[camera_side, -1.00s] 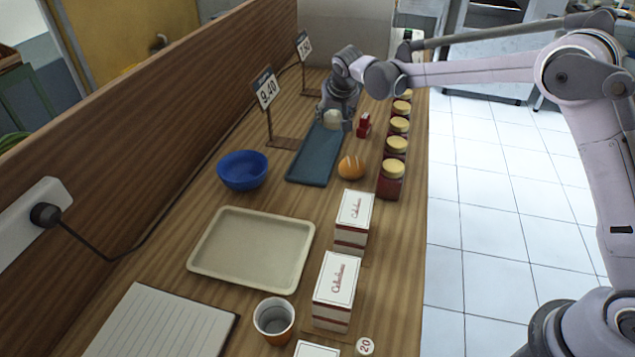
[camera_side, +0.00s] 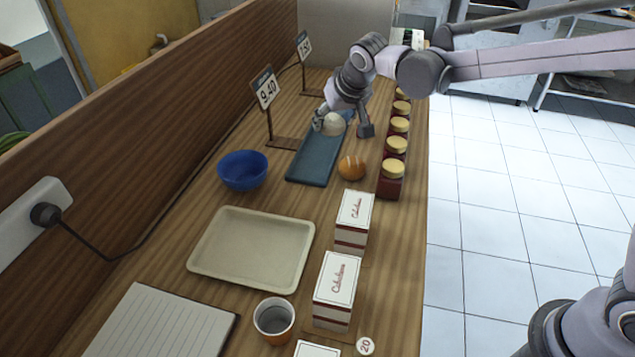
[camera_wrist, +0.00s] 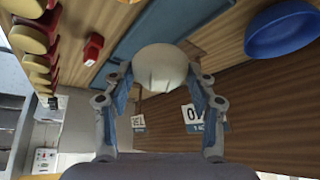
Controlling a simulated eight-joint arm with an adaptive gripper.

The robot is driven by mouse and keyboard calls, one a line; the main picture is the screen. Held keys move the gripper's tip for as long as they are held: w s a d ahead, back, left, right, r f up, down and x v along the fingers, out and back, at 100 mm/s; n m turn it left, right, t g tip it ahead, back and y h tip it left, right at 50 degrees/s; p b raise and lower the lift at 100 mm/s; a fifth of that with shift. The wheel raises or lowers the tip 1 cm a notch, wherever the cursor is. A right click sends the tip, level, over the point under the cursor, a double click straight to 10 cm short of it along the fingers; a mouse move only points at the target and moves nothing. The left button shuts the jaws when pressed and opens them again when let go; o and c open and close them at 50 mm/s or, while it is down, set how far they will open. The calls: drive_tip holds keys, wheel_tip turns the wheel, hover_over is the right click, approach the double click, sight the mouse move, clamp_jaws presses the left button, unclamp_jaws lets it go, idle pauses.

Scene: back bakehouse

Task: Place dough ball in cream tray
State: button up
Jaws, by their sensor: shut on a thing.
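The dough ball (camera_side: 333,124) is pale and round; it also shows large in the wrist view (camera_wrist: 160,68). My gripper (camera_side: 341,124) is shut on it, with one finger on each side in the wrist view (camera_wrist: 160,80). The ball is over the far end of the blue-grey tray (camera_side: 316,160); I cannot tell whether it is clear of that tray's surface. The cream tray (camera_side: 252,250) lies flat and empty nearer the side camera, left of the small boxes.
A blue bowl (camera_side: 243,170) stands beyond the cream tray on the left. A scored bread roll (camera_side: 352,167) sits right of the blue-grey tray, near a row of jars (camera_side: 393,170). Boxes (camera_side: 337,285) and a cup (camera_side: 274,318) flank the cream tray. Price signs (camera_side: 266,92) stand behind.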

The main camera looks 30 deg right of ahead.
drive_tip(key=s+a+n+y, duration=0.2)
drive_tip(key=s+a+n, duration=0.2)
drive_tip(key=s+a, duration=0.9)
hover_over(250, 245)
drive_tip(key=s, duration=0.3)
drive_tip(key=f, duration=0.4)
drive_tip(key=d+f, duration=0.1)
drive_tip(key=f, duration=0.2)
drive_tip(key=shift+w, duration=0.25)
drive_tip(key=shift+a+f, duration=0.35)
drive_tip(key=shift+f, duration=1.8)
drive_tip(key=shift+f, duration=0.1)
drive_tip(key=o, duration=1.2)
drive_tip(key=shift+c, duration=0.2)
